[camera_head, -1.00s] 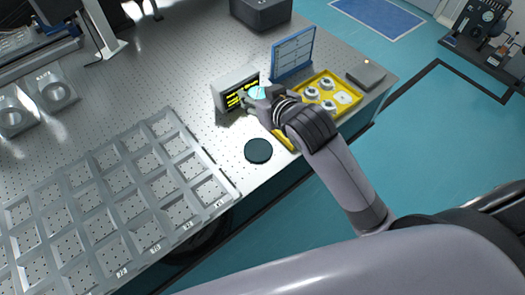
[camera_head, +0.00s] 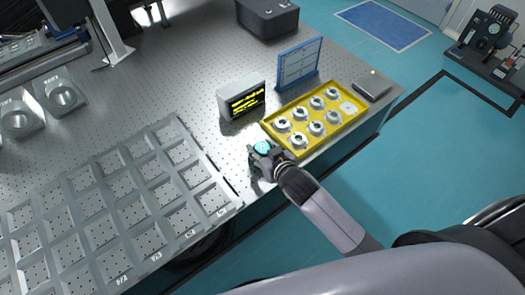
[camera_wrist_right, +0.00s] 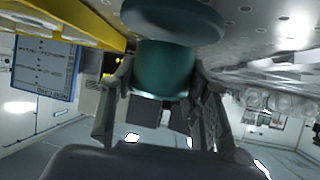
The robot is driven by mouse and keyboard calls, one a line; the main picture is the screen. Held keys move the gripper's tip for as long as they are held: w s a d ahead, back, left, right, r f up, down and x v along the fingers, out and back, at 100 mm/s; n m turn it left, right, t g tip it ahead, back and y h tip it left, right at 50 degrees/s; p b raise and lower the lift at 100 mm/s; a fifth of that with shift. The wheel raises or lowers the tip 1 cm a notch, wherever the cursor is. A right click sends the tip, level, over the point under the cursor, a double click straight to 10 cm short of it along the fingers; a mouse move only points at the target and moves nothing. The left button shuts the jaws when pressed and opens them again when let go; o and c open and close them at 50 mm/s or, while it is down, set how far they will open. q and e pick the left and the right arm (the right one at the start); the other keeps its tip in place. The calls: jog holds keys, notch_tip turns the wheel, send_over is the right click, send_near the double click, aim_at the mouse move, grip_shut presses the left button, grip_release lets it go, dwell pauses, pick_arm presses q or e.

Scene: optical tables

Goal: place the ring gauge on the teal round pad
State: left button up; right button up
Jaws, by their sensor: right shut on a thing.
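My right gripper (camera_head: 262,150) is shut on a teal cylindrical piece, taken as the ring gauge, at the table's front edge. The piece's bright cyan top (camera_head: 263,146) shows in the head view. In the right wrist view the fingers (camera_wrist_right: 160,100) flank its teal side (camera_wrist_right: 163,72). A wider dark teal disc, the round pad (camera_wrist_right: 172,16), lies just past the piece there. In the head view the gripper hides the pad. I cannot tell whether piece and pad touch. The gauge's bore is hidden. My left gripper is not in view.
A yellow tray (camera_head: 343,128) with several pale round pieces lies right of the gripper. A small display box (camera_head: 242,100) and an upright blue panel (camera_head: 299,64) stand behind. A grey compartment rack (camera_head: 108,190) fills the left. Bare perforated tabletop (camera_head: 190,85) lies behind.

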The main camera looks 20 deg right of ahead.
jog(key=shift+f, duration=0.65)
jog(key=o, duration=1.5)
jog(key=shift+f, duration=0.1)
jog(key=shift+r, duration=0.25)
jog(key=v, duration=1.2)
jog(key=shift+s+f+b, duration=0.1)
jog(key=shift+b, duration=0.25)
